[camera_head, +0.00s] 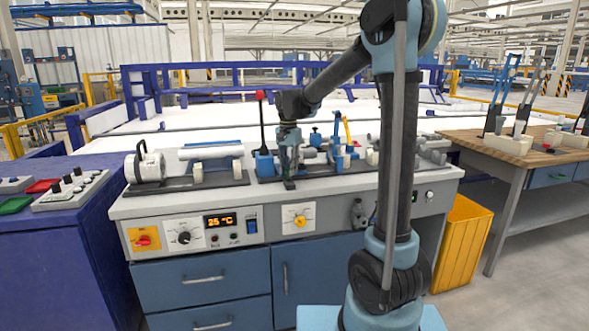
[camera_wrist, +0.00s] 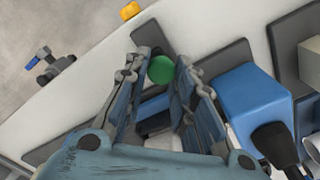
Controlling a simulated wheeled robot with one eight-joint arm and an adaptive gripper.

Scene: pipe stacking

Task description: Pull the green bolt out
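The green bolt (camera_wrist: 161,69) shows its round green top in the wrist view, between the far ends of my two fingers. My gripper (camera_wrist: 163,72) has its fingers apart, one on each side of the bolt. The gap is narrow there, and I cannot tell whether either finger touches it. In the head view my gripper (camera_head: 289,183) points down at the front of the bench, beside a blue fixture (camera_head: 264,164). A small dark green spot shows at its tips. The bolt's shank is hidden.
The grey workbench (camera_head: 130,205) carries pipe pieces (camera_head: 211,151) on dark bases. A red-knobbed lever (camera_head: 260,96) stands upright just left of my gripper.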

